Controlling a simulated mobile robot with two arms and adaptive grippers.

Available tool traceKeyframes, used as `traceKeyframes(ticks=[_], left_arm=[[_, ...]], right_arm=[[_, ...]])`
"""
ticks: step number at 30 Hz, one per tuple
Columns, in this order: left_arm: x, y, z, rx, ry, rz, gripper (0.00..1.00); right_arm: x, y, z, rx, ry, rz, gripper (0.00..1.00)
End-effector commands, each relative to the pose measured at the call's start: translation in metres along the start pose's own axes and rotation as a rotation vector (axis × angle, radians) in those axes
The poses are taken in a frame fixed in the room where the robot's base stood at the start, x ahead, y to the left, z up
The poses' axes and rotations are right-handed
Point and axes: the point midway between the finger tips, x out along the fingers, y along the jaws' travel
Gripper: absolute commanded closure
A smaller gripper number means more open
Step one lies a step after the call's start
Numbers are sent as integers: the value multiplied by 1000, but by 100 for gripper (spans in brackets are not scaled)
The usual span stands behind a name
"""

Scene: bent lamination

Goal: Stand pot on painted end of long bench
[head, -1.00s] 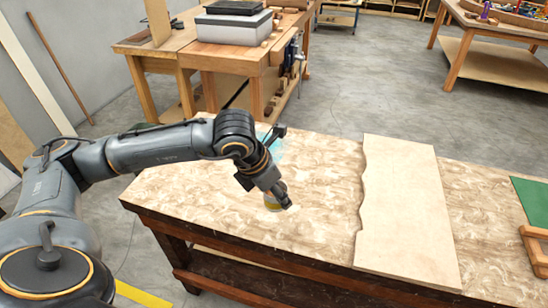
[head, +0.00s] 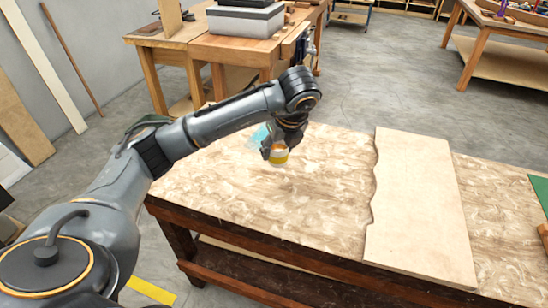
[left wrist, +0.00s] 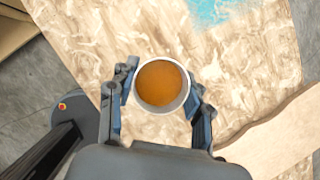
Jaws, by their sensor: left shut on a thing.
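The pot (head: 279,157) is small, white-rimmed with a yellow band, and stands upright in my left gripper (head: 272,146). The left wrist view shows its round mouth and orange-brown inside (left wrist: 160,84) between the two fingers, which are shut on it. It appears to be above the bench top. The long bench (head: 320,175) has a mottled pale top. A light-blue painted patch (head: 259,136) lies at its left end, just behind and left of the pot, partly hidden by my arm. The patch also shows in the left wrist view (left wrist: 212,10), beyond the pot. My right gripper is not in view.
A pale wavy-edged board (head: 418,205) lies across the bench to the right. A green sheet (head: 541,190) is at the far right edge. A wooden workbench (head: 190,48) with a grey box (head: 245,20) stands behind. The bench top left of the board is clear.

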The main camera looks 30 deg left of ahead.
Motion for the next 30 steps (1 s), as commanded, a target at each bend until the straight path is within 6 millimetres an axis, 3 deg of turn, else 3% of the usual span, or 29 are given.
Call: traceKeyframes(ticks=[3,6,12,18,24,30], left_arm=[[18,-6,26,-6,-2,5,83],[45,-10,32,-1,-1,4,83],[79,-17,41,0,-2,0,83],[96,-19,46,1,-2,0,83],[119,-20,35,3,-2,-2,83],[122,-20,34,2,-3,-3,83]], right_arm=[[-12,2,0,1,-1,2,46],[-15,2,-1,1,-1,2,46],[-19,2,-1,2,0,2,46],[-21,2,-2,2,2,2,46],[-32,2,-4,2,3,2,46],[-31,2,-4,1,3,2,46]])
